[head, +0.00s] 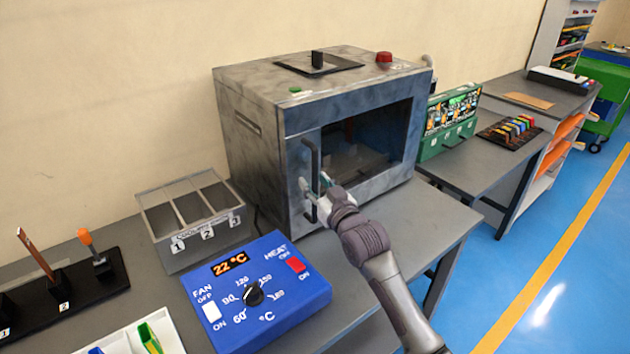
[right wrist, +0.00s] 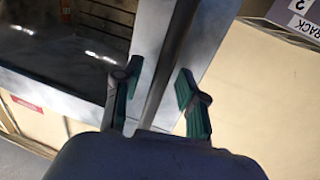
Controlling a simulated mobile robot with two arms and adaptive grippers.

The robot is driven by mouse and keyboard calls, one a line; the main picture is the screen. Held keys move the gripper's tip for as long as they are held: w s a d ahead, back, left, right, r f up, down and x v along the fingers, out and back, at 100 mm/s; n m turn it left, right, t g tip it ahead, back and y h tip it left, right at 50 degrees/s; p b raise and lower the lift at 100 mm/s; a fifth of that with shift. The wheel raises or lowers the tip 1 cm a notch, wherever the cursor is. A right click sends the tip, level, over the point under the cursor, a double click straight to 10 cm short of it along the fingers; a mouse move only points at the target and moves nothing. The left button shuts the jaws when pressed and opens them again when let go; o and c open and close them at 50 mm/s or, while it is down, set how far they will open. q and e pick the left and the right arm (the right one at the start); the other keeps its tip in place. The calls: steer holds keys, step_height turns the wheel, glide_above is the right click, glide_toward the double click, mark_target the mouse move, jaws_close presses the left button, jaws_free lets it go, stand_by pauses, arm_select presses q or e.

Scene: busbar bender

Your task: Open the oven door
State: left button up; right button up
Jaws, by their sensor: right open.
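The oven (head: 255,140) is a worn grey metal box on the bench in the head view. Its front door (head: 298,165) has a dark window and looks shut. The upright dark door handle (head: 310,150) is on the door's left side. My right gripper (head: 317,187) is at the handle's lower half. In the right wrist view, the handle bar (right wrist: 170,60) runs between the two spread green-padded fingers of my right gripper (right wrist: 160,98). Both fingers look apart from the bar. My left gripper is not in view.
A blue control box (head: 258,290) showing 22 °C stands in front of the oven. A grey three-slot cooling rack (head: 193,215) is to the oven's left. A black tool holder (head: 75,295) is farther left. Bare bench (head: 430,220) lies right of my arm.

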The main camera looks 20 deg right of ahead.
steer(key=shift+w+a, duration=0.1)
steer(key=shift+w, duration=0.1)
jaws_close()
steer(key=shift+s, duration=0.1)
stand_by(0.4)
